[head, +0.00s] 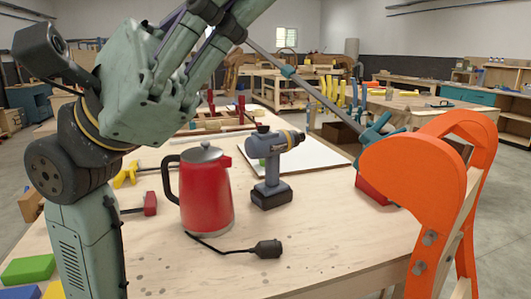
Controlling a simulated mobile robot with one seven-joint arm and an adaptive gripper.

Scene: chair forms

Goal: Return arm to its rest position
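My grey-green arm rises at the left edge of the head view, bends at dark round joints and reaches up and right across the table. My gripper (226,26) seems to be at the upper end of it, with dark-jointed, finger-like parts cut off by the top edge. The arm's lower part stands left of the red kettle (206,190).
A grey drill (270,170) stands on the wooden table (330,235), right of the kettle. A black plug (266,249) lies on a cord in front. Orange chair forms (415,180) and a long bar clamp (325,100) are at the right. Green block (28,269) lies lower left.

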